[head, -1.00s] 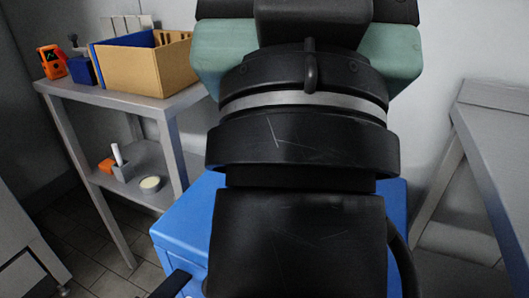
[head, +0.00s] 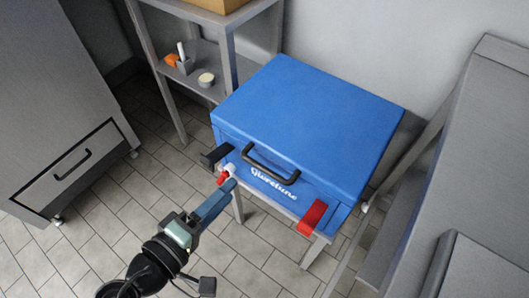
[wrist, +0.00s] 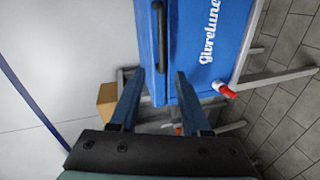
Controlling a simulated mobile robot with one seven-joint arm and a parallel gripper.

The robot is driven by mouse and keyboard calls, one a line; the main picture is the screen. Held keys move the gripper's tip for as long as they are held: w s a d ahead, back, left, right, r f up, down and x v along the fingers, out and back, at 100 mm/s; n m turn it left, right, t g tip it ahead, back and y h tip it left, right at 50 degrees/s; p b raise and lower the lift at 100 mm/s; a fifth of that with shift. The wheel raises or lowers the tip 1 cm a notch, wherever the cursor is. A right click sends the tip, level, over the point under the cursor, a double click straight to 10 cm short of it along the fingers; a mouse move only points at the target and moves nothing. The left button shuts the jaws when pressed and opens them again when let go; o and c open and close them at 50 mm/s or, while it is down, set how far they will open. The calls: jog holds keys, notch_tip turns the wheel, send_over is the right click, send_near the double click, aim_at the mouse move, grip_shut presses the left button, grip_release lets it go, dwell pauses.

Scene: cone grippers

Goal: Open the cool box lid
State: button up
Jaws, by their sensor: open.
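The blue cool box (head: 335,190) stands on a low grey stand with its lid (head: 310,110) shut. A black handle (head: 270,166) runs along its upper front, above white lettering; the handle also shows in the wrist view (wrist: 161,40). A dark latch (head: 215,156) juts out at the front left, and a red latch (head: 312,217) is at the front right. My gripper (head: 232,184) is open and empty, in front of the box's left front corner. In the wrist view its two blue fingers (wrist: 159,74) appear either side of the handle's near end; contact cannot be told.
A red and white tap (head: 226,175) juts from the box front near my gripper. A grey shelf unit (head: 228,60) stands behind left, a grey bench (head: 485,150) at right, and a drawer cabinet (head: 60,110) at far left. The tiled floor in front is clear.

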aim_at(265, 168)
jog(key=shift+n+h, duration=0.5)
jog(key=x, duration=0.3)
jog(key=d+b+x, duration=0.1)
jog(key=x, duration=0.3)
jog(key=s+f+b+x, duration=0.1)
jog(key=x, duration=0.3)
jog(key=shift+d, duration=0.25)
grip_shut()
dwell(0.8)
